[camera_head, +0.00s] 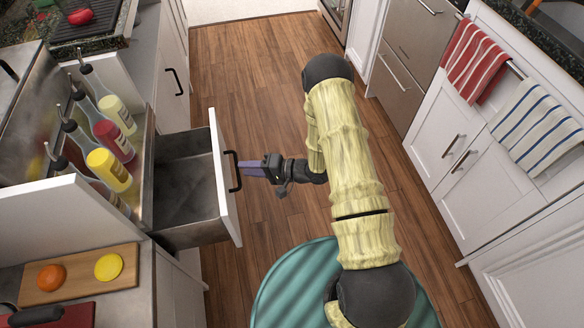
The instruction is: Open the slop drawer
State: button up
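A drawer stands pulled out from the left counter, with a white front (223,178) and a dark grey metal inside that looks empty. Its black bar handle (235,171) faces right. My gripper (241,168), with purple fingers, reaches in from the right with its fingertips at the handle. They overlap the handle in this view, and I cannot tell whether they touch it or close around it. The gap between the fingers is not clear.
Several bottles with pour spouts, including a red one (115,141), stand in a rack behind the drawer. A cutting board (75,283) with an orange and a lemon lies front left. White cabinets (440,140) line the right. Wooden floor (250,75) between is clear.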

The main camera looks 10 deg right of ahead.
jog(key=p+v, duration=0.2)
jog(key=v, duration=1.3)
jog(key=shift+p, duration=0.3)
jog(key=shift+a, duration=0.1)
